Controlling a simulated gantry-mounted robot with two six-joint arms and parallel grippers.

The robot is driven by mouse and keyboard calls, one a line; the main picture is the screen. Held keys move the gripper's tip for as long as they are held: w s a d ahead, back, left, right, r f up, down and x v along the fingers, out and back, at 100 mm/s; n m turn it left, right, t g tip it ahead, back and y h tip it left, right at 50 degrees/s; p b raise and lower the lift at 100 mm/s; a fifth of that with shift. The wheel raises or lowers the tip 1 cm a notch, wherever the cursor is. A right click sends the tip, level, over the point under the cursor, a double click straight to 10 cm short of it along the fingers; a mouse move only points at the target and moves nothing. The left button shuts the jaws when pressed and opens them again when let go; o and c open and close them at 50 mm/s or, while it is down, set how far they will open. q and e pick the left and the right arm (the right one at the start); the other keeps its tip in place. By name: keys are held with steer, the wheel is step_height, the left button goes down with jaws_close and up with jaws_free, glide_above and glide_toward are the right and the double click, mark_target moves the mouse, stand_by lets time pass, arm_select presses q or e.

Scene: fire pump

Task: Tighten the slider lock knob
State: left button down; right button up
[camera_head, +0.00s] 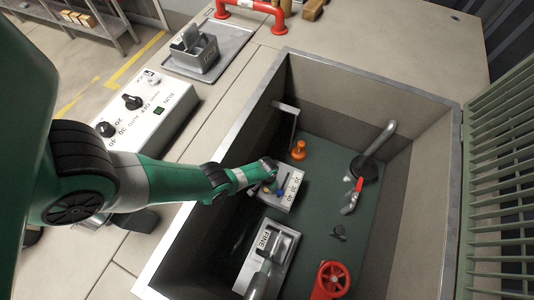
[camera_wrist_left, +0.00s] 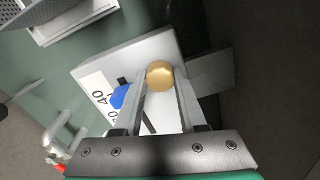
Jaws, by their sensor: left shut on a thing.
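The slider unit (camera_head: 285,196) is a light grey block with a printed number scale, on the green floor of the open bin. It also shows in the left wrist view (camera_wrist_left: 147,52), with a "40" readable. A round brass-coloured knob (camera_wrist_left: 160,75), apparently the lock knob, stands on it. A blue knob (camera_wrist_left: 121,96) sits just left of the brass one. My left gripper (camera_head: 268,184) reaches into the bin from the left. In the left wrist view its fingers (camera_wrist_left: 160,83) are shut on the brass knob, one on each side. My right gripper is in neither view.
An orange knob (camera_head: 299,150), a pipe with a red-handled valve (camera_head: 352,196), a red wheel (camera_head: 332,279) and a unit marked "FINE" (camera_head: 271,245) share the bin. A control box (camera_head: 143,112) stands to the left.

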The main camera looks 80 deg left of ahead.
arm_select(q)
steer(key=m, duration=0.5)
steer(key=shift+m, duration=0.3)
steer(key=m, duration=0.5)
steer(key=shift+m, duration=0.3)
steer(key=shift+c, duration=2.3)
jaws_free()
step_height(320, 180, up, 12)
steer(key=p, duration=1.1)
steer(key=shift+f+p, duration=0.2)
steer(key=shift+p, duration=0.15)
